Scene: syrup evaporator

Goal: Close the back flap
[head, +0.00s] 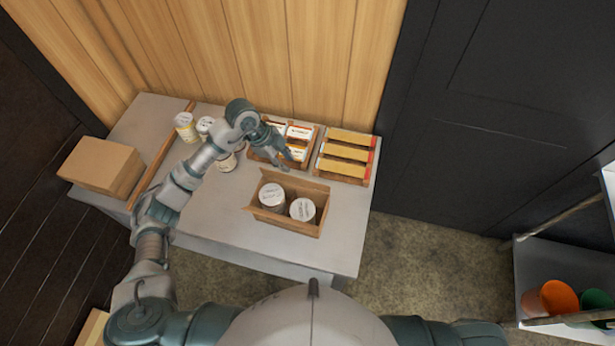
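An open cardboard box (284,224) stands on the table in the middle of the head view, with two white-lidded jars (271,194) (302,209) inside. Its back flap (298,182) is raised along the far edge and does not cover the jars. My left gripper (284,158) is just behind and above the box's far side, apart from the flap as far as I can see. Its fingers point toward the box, but they are too small to tell their opening; I see nothing held. My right gripper is out of view.
The grey table (220,215) has more jars (186,127) at back left, a wooden strip (160,160), and a closed carton (101,168) at far left. Racks of labelled packs (346,154) stand behind the box. A shelf with cups (558,297) is at right.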

